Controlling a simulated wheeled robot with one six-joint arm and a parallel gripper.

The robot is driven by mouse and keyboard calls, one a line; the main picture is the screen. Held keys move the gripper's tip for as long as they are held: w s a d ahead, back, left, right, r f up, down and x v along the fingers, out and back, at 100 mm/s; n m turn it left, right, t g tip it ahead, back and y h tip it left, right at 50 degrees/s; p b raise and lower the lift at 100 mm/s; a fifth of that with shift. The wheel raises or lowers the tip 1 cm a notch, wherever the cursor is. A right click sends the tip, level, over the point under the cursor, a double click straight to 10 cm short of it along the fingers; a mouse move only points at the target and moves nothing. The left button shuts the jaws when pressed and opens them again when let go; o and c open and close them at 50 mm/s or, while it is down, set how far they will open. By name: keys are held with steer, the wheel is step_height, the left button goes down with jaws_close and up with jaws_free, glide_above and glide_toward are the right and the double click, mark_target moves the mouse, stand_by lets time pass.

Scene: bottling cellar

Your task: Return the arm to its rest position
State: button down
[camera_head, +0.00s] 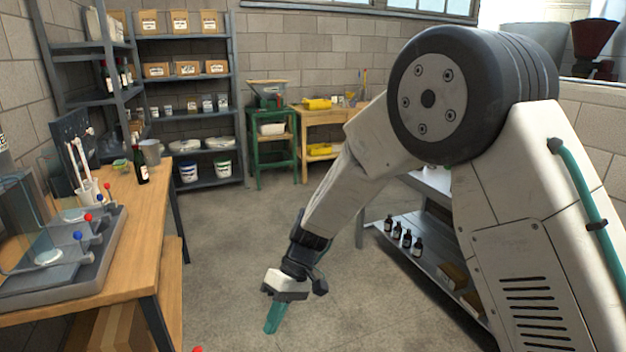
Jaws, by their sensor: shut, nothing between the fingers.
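My arm (345,190) reaches from the large dark joint at the upper right down and to the left, bent at that joint. The gripper is apart from the workbench at the left and the shelf unit at the right.
A wooden workbench (110,228) at the left bears a grey tray (92,262) and a dark bottle (141,166). A low shelf (400,256) with several dark bottles stands right, partly behind my arm. Shelving (188,89) and a green stand (271,140) are at the back. The middle floor is clear.

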steer(key=s+d+r+m+t+h, duration=0.1)
steer(key=s+d+r+m+t, duration=0.1)
steer(key=s+d+r, duration=0.5)
steer(key=s+d+r+m+t+h, duration=0.2)
steer(key=s+d+r, duration=0.5)
steer(key=d, duration=0.9)
steer(key=s+d+r+m+t+h, duration=0.1)
steer(key=s+d+r+m+t, duration=0.2)
steer(key=d, duration=0.9)
steer(key=s+r+m, duration=0.3)
steer(key=s+r, duration=0.1)
steer(key=s, duration=0.1)
steer(key=shift+r+h, duration=0.4)
steer(key=shift+a, duration=0.1)
